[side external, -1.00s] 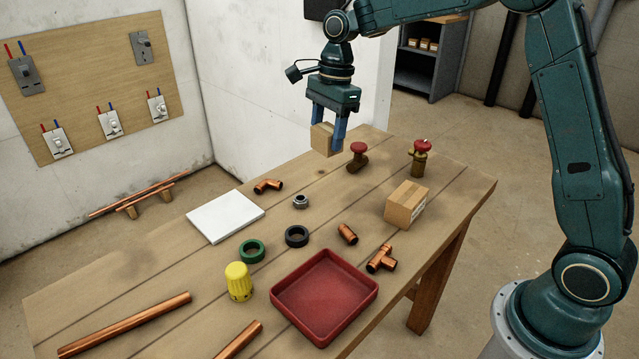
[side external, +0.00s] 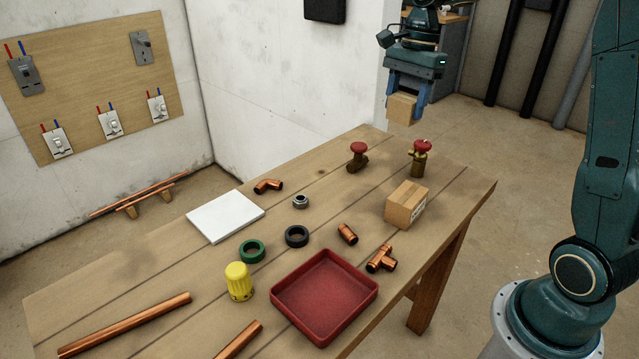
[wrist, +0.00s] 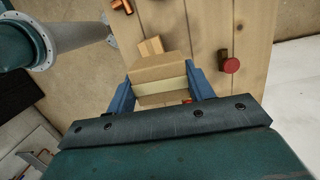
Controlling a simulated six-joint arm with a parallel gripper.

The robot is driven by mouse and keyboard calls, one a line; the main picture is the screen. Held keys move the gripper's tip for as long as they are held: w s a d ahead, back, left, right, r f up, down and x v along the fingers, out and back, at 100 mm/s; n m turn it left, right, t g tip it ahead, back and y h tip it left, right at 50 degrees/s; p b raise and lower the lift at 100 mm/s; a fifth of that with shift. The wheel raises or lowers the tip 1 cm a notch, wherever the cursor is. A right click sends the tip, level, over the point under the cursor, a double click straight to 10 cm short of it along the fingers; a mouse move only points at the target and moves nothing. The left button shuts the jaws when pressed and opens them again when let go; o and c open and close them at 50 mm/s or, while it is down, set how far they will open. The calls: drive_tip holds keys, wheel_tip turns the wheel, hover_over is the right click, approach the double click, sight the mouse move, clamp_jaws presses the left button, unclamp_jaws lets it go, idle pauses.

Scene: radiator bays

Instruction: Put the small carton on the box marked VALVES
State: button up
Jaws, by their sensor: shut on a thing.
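The small carton (side external: 402,108) is brown and hangs between the fingers of my gripper (side external: 405,97), which is shut on it.
Two red-handled valves (side external: 358,157) (side external: 420,158) stand near the table's far right part. The top of the larger box is clear.

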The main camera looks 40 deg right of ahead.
drive_tip(key=s+d+r, duration=0.2)
drive_tip(key=s+d, duration=0.1)
drive_tip(key=s, duration=0.1)
approach(407, 195)
drive_tip(key=f, duration=0.3)
drive_tip(key=a+f, duration=0.1)
drive_tip(key=f, duration=0.1)
drive_tip(key=shift+f, duration=0.1)
idle(0.8)
drive_tip(key=shift+f, duration=0.15)
drive_tip(key=o, duration=1)
drive_tip(key=r, duration=0.4)
drive_tip(key=d+r, duration=0.1)
drive_tip(key=r, duration=0.3)
drive_tip(key=d+r, duration=0.1)
drive_tip(key=r, duration=0.3)
drive_tip(key=shift+r, duration=0.1)
drive_tip(key=shift+a+r+n, duration=0.1)
drive_tip(key=shift+n, duration=0.2)
